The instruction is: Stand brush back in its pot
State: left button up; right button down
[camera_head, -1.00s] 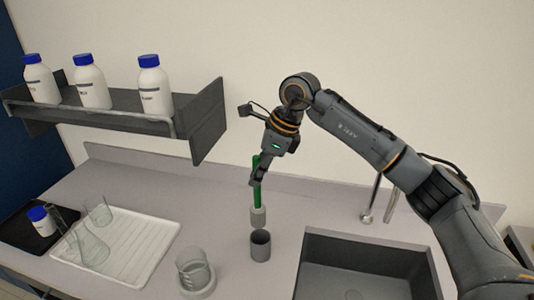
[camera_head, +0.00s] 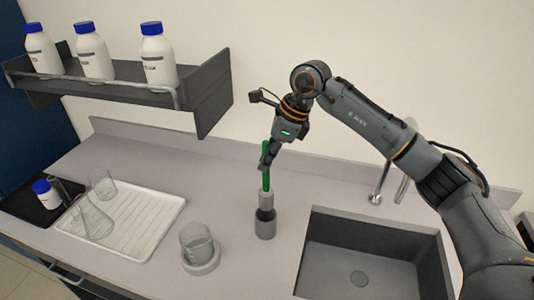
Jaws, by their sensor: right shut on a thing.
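The brush (camera_head: 266,181) has a green handle and a pale grey head at its lower end. It is upright. My right gripper (camera_head: 267,160) is shut on the upper part of the green handle. The pot (camera_head: 265,227) is a small dark grey cylinder standing on the counter left of the sink. The brush head meets the pot's mouth in the picture; I cannot tell whether its tip is inside or just above or behind the rim. My left gripper is not in view.
A glass beaker on a round base (camera_head: 199,253) stands left of the pot. A white drying tray (camera_head: 150,225) with glassware lies farther left. The sink (camera_head: 370,262) is to the right, with a tap (camera_head: 377,185) behind it. A shelf (camera_head: 213,97) with bottles hangs at upper left.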

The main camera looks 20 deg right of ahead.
aim_at(267, 191)
jog(key=shift+a+f+b, duration=0.1)
jog(key=shift+f+b, duration=0.3)
jog(key=shift+f, duration=0.45)
notch_tip(267, 191, down, 3)
jog(key=shift+r+b, duration=0.1)
jog(key=shift+b, duration=1.1)
jog(key=shift+f+b, duration=1.3)
jog(key=shift+f, duration=0.4)
